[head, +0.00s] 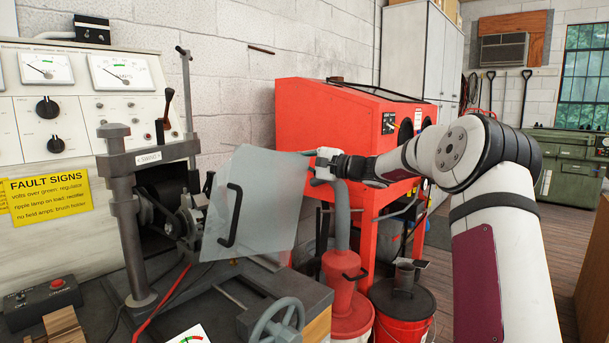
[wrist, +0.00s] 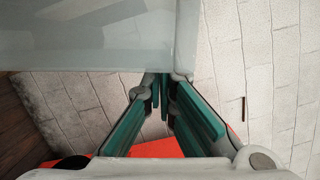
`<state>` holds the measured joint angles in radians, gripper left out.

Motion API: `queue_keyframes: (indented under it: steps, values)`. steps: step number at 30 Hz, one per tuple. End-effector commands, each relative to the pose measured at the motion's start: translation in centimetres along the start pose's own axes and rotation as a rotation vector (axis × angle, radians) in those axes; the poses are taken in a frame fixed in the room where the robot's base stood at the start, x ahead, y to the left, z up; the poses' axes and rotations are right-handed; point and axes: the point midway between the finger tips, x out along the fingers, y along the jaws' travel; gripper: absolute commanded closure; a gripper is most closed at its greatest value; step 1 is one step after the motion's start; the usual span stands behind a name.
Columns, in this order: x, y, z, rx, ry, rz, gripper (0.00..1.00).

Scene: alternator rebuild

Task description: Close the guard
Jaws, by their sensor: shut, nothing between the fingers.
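The guard (head: 262,190) is a translucent pale panel with a black bar handle (head: 232,215). In the head view it stands tilted, swung out to the right of the alternator test stand (head: 128,215), and the pulley and belt side (head: 185,215) is exposed. My gripper (head: 308,154) is at the guard's upper right edge, away from the handle. In the wrist view the guard (wrist: 90,40) fills the upper left, and its edge lies just beyond my closed fingertips (wrist: 161,82). The fingers hold nothing. I cannot tell whether they touch the panel.
A red blasting cabinet (head: 300,115) stands behind my gripper, with a red funnel-topped bucket (head: 345,295) below. A grey vise handwheel (head: 278,325) is at the bench front. A control box with a red button (head: 42,300) sits at left. A white brick wall is behind.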

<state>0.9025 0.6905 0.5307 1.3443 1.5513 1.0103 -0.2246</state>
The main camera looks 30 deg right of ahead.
Motion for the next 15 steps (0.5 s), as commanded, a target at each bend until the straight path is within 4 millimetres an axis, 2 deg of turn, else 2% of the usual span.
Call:
queue_keyframes:
  steps: [1, 6, 15]
  values:
    - [0.3, 0.1, 1.1, -0.041, -0.001, 0.011, 1.0]
    - [1.1, 0.2, 4.1, -0.15, -0.001, 0.038, 1.0]
    - [1.8, 0.3, 7.3, -0.264, 0.001, 0.066, 1.0]
